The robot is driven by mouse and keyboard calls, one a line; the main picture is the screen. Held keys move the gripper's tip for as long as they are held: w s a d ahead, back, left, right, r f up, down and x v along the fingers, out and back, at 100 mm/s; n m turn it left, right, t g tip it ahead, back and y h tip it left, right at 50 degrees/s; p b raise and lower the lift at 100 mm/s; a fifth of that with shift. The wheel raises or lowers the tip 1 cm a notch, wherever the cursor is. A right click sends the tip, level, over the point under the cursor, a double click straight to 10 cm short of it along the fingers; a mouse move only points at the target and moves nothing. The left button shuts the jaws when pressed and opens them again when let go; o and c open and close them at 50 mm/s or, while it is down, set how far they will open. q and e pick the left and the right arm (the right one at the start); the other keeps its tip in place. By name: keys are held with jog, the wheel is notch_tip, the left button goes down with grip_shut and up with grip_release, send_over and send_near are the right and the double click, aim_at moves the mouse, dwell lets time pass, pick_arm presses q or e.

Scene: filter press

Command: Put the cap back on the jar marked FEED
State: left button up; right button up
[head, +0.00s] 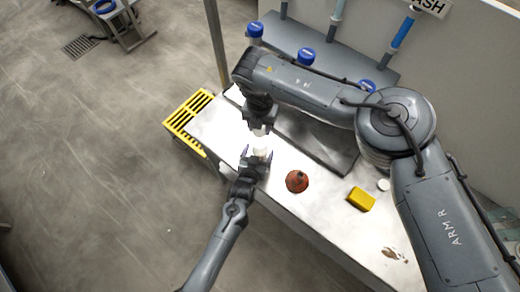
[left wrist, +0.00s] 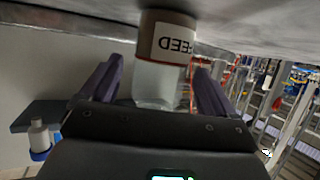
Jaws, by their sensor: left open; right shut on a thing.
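The jar marked FEED (left wrist: 160,75) is between the two fingers of my open left gripper (left wrist: 155,85) in the left wrist view, which shows it upside down. Its lower part is brown and its upper part clear. In the head view the jar (head: 262,154) is a small pale shape on the table, between the fingers of my left gripper (head: 257,154). My right gripper (head: 259,127) is just beyond the jar, shut on a small white thing (head: 260,132). I cannot tell if this is the cap. A round white disc (head: 383,184) lies on the table at right.
A yellow slatted crate (head: 188,112) is at the table's left end. My right arm crosses above the back.

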pick_arm(q)
jog(key=shift+x, duration=1.25)
jog(key=c, duration=1.5)
pick_arm(e)
jog(key=shift+f, duration=2.45)
jog(key=shift+f, duration=0.1)
jog(key=shift+f, duration=0.8)
jog(key=shift+f, duration=0.6)
